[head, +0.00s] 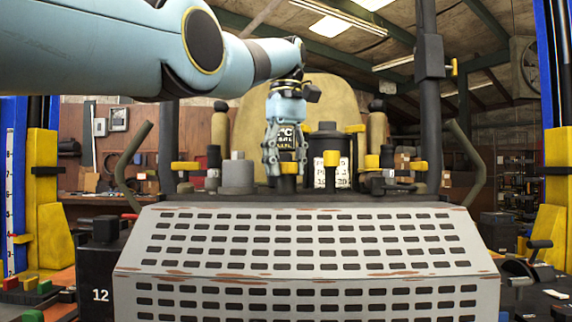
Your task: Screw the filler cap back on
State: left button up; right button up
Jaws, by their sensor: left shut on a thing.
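My left gripper (285,160) comes down from above, near the middle of the head view, behind the top edge of the mower's slotted grey hood (305,240). Its fingers are shut on a yellow cap (289,168), which I take to be the filler cap. The cap sits just above a short dark neck (287,185). The fingers partly hide the cap, and I cannot tell whether it is seated on the neck. My right gripper is not in view.
A black canister (328,150) with a white label stands close right of the gripper. A grey cylinder (237,175) and yellow-topped fittings (185,166) stand to the left. Dark upright posts (430,100) flank the seat (330,90). Blue and yellow lift columns (42,190) stand at the sides.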

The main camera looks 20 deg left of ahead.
pick_arm(q)
jog(key=shift+r+p, duration=0.25)
jog(key=shift+p, duration=0.1)
dwell(0.3)
jog(key=o, duration=1.1)
jog(key=shift+c, duration=0.2)
notch_tip(320, 180, up, 8)
jog(key=p, duration=0.8)
jog(key=shift+r+p, duration=0.1)
jog(key=shift+p, duration=0.2)
